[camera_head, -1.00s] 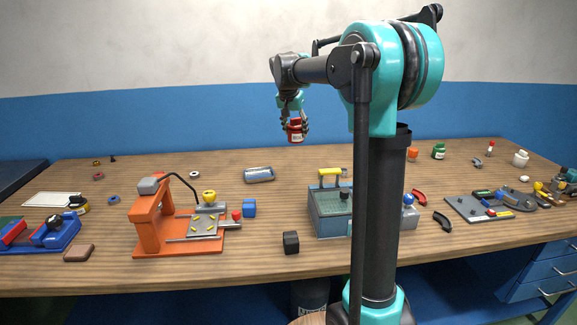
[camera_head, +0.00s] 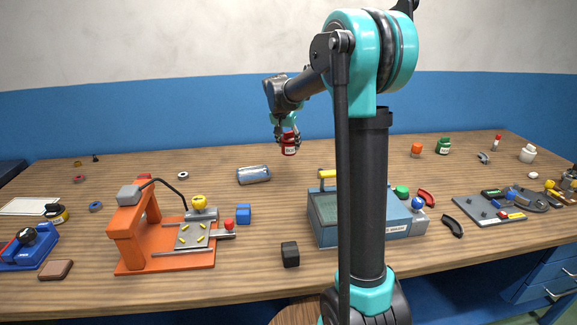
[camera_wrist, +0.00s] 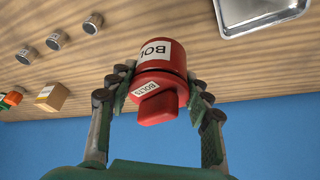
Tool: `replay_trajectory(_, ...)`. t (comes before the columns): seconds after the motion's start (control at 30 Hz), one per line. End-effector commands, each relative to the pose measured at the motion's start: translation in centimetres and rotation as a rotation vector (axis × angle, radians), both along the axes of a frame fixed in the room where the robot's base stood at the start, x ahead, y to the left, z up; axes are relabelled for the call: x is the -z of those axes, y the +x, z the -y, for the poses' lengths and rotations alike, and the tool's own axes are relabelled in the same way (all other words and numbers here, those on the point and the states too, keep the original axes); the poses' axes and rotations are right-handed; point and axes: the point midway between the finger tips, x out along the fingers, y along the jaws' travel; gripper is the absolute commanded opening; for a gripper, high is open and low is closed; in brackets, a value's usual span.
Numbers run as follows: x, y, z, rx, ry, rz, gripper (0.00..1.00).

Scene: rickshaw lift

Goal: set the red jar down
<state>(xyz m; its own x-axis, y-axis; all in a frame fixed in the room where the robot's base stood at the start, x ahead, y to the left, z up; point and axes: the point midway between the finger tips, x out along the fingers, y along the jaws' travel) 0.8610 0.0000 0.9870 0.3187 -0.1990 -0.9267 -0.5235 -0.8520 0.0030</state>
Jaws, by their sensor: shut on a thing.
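The red jar (camera_head: 289,150) hangs in my gripper (camera_head: 288,139) above the far middle of the wooden table (camera_head: 330,160). In the wrist view the red jar (camera_wrist: 160,58) has white labels reading BOLTS and a raised red block on its near end. The fingers of my gripper (camera_wrist: 160,88) are shut on both sides of it. In the head view the jar looks about upright, its base seemingly clear of the tabletop; the exact gap cannot be told.
The wrist view also shows small metal cups (camera_wrist: 57,40) and a cardboard box (camera_wrist: 52,97).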

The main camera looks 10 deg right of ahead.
Motion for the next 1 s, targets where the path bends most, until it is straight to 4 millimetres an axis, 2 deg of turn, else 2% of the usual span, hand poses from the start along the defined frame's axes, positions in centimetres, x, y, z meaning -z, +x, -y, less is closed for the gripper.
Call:
replay_trajectory(0.1,2.7,0.0,0.0,0.000,0.000,0.000,0.00)
replay_trajectory(0.23,4.9,0.0,0.0,0.000,0.000,0.000,0.00)
replay_trajectory(0.53,6.9,0.0,0.0,0.000,0.000,0.000,0.00)
replay_trajectory(0.73,9.5,0.0,0.0,0.000,0.000,0.000,0.00)
replay_trajectory(0.97,9.8,0.0,0.0,0.000,0.000,0.000,0.00)
replay_trajectory(1.0,9.9,0.0,0.0,0.000,0.001,-0.001,0.53)
